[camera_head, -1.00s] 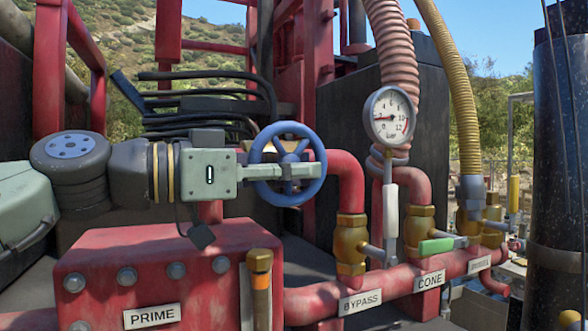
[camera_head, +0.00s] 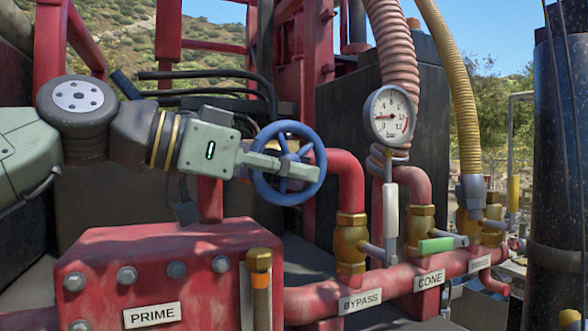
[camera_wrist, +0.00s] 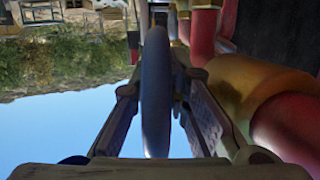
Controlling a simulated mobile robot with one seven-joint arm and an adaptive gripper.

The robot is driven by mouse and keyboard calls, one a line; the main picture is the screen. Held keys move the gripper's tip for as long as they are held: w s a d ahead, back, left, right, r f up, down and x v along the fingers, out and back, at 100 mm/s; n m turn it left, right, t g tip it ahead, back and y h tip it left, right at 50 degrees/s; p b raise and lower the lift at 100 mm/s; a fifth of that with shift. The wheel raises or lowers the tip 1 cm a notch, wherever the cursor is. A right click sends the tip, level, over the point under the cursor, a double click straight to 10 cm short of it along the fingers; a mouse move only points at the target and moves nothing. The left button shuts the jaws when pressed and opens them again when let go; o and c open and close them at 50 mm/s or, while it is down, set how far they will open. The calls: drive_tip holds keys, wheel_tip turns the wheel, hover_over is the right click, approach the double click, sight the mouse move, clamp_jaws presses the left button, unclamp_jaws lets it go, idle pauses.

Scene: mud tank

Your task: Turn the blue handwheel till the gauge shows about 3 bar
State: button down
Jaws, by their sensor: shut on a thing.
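The blue handwheel (camera_head: 258,185) stands upright in the middle of the head view, on a red pipe. My gripper (camera_head: 290,168) reaches in from the left, tilted down to the right, with its fingers across the wheel. It is shut on the wheel. In the wrist view the wheel's rim (camera_wrist: 155,105) shows edge-on between my two fingers (camera_wrist: 165,85). The round white gauge (camera_head: 389,115) is right of the wheel. Its needle points left, on the low side of the scale; the exact value is too small to read. Part of the wheel is hidden behind my fingers.
A red pipe (camera_head: 352,185) runs close behind the wheel. Brass valves (camera_head: 350,245) stand right of it, one with a green lever (camera_head: 437,245), above labels BYPASS and CONE. A red tank (camera_head: 170,262) labelled PRIME is below my wrist. Hoses hang behind the gauge.

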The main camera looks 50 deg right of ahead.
drive_tip(key=shift+a+t+y, duration=0.1)
drive_tip(key=shift+t+y, duration=0.6)
drive_tip(key=shift+y, duration=0.6)
drive_tip(key=shift+w, duration=0.1)
drive_tip(key=c, duration=1.8)
unclamp_jaws()
drive_tip(key=v, duration=1.2)
